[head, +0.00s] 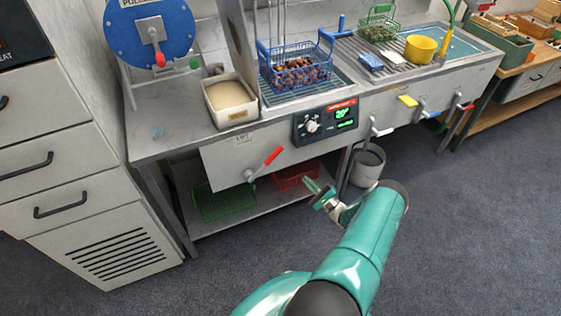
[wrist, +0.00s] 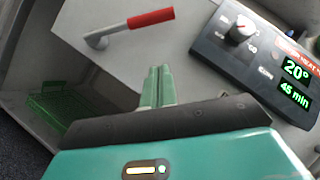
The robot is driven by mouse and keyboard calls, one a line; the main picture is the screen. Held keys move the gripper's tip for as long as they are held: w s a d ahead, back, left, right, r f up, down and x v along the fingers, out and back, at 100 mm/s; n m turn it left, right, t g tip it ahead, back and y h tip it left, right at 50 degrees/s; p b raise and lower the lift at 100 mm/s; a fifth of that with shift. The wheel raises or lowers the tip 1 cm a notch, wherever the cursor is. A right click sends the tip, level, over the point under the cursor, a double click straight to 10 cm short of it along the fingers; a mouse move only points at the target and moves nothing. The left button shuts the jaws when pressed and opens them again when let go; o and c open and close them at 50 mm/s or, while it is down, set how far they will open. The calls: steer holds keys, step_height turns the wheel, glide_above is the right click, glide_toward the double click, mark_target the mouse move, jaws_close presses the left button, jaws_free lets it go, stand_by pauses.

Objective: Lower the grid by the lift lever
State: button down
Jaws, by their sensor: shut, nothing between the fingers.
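The lift lever (head: 265,163), with a red grip and a metal arm, sits on the front panel of the steel bench and slants up to the right. It also shows in the wrist view (wrist: 148,19), above my gripper. My gripper (head: 313,187) is shut and empty, below and to the right of the lever, apart from it. In the wrist view its fingertips (wrist: 158,70) are together. A blue wire basket (head: 297,70) with chestnuts stands at the bench top over a grid (head: 285,98), which is partly hidden by the basket.
A control box (head: 325,121) with a dial and green display is right of the lever; the wrist view reads 20° and 45 min. Green (head: 222,203) and red (head: 294,177) baskets sit on the lower shelf. A grey bucket (head: 368,166) stands under the bench. Open floor lies in front.

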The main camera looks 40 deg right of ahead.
steer(key=shift+s, duration=0.1)
steer(key=s+a+r+x, duration=0.1)
steer(key=a+x, duration=0.1)
steer(key=x, duration=1.1)
steer(key=shift+r, duration=0.3)
steer(key=shift+r, duration=0.1)
